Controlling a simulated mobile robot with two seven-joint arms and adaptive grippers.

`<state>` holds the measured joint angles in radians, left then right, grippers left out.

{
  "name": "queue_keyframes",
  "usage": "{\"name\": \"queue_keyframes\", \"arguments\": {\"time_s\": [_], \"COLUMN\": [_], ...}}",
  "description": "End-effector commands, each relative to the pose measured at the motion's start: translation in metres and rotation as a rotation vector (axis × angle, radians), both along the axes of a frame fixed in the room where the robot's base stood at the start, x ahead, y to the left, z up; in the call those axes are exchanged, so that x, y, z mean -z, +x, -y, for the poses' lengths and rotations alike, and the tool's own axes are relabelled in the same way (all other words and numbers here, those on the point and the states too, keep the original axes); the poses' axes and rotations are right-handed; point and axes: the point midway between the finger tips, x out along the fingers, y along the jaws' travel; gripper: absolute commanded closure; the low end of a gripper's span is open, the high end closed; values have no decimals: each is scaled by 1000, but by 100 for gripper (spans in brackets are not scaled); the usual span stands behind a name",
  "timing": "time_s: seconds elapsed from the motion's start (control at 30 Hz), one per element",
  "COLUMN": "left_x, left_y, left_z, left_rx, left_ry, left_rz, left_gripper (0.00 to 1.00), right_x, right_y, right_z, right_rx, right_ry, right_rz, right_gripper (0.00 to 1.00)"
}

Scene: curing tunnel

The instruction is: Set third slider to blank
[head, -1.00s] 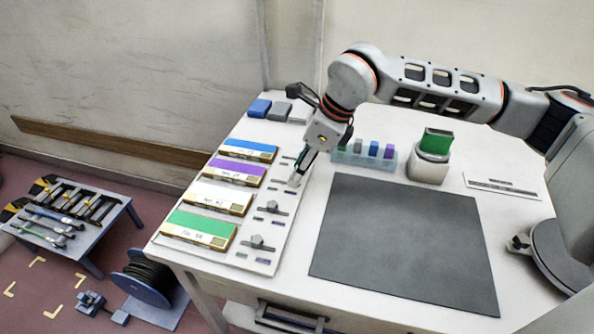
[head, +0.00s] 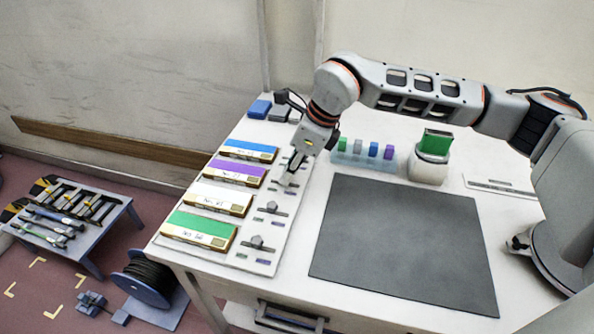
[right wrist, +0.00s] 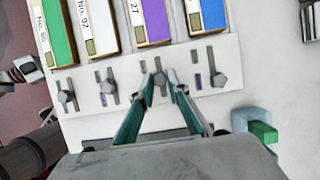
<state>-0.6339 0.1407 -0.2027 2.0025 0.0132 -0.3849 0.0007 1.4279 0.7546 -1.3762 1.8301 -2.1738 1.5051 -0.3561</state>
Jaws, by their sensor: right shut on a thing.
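A pale slider panel (head: 282,225) on the table carries several sliders, each beside a coloured card. In the right wrist view, the third slider from the left has a grey knob (right wrist: 160,79) below the purple card (right wrist: 157,20). My right gripper (right wrist: 161,87) has its teal fingers on either side of this knob and is shut on it. In the head view my right gripper (head: 290,179) reaches down onto the panel by the purple card (head: 234,172) and hides much of that slider. Small green and purple marks lie beside the slot. My left gripper is not in view.
The green-card slider (head: 257,243) and white-card slider (head: 272,209) are nearer the table's front. A rack of coloured blocks (head: 362,158) and a grey holder with a green block (head: 428,167) stand to the right. A dark mat (head: 400,250) lies bare.

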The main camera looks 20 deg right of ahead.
Motion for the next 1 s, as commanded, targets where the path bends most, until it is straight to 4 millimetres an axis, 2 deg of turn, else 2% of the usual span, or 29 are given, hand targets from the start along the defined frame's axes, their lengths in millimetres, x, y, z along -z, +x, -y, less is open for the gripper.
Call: {"name": "queue_keyframes", "arguments": {"time_s": [0.27,0.3,0.33,0.37,0.77,0.87,1.0], "left_x": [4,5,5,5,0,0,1], "left_y": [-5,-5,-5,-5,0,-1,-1], "left_z": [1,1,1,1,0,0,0], "left_rx": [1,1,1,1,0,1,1], "left_ry": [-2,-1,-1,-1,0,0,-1], "left_rz": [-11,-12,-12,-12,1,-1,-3], "left_gripper": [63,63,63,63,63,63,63], "right_x": [-1,-1,-1,-1,-5,-16,-41], "right_y": [2,2,2,2,1,-1,-6], "right_z": [-3,-3,-3,-3,-1,3,11], "right_rx": [-1,-1,-1,-1,1,2,2], "right_ry": [0,1,1,1,0,0,0], "right_rz": [2,2,2,2,2,4,7], "right_gripper": [100,76,69,67,67,67,67]}}
